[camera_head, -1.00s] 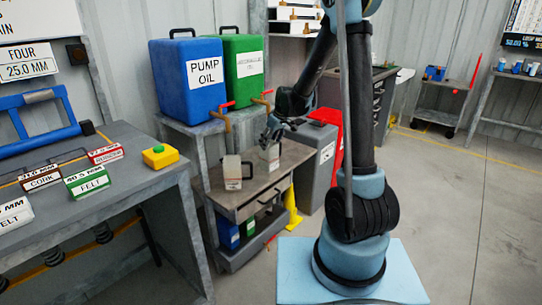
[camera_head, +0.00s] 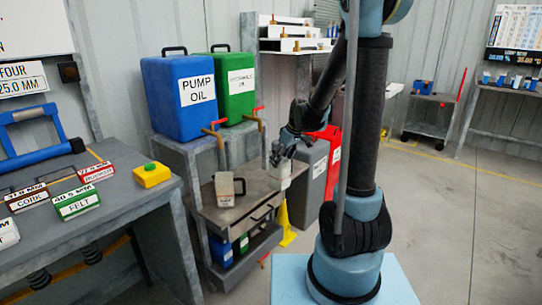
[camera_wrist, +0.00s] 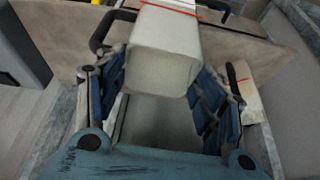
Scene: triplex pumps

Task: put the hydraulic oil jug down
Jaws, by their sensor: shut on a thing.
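My gripper (camera_head: 281,152) is shut on a pale, translucent jug (camera_head: 281,174), seen at the right end of the small drawer bench (camera_head: 248,207). I take this as the hydraulic oil jug, but its label is not readable. In the wrist view the held jug (camera_wrist: 165,50) sits between my two blue fingers (camera_wrist: 160,85), over the brown bench top (camera_wrist: 70,40). I cannot tell whether its base touches the bench. A second pale jug (camera_head: 226,190) with a dark handle stands upright on the bench, left of the held one.
A blue pump oil container (camera_head: 180,105) and a green container (camera_head: 236,88) with taps stand on a rack behind the bench. Grey (camera_head: 309,170) and red (camera_head: 328,150) bins stand right of it. A workbench (camera_head: 130,200) with labelled boxes is at left.

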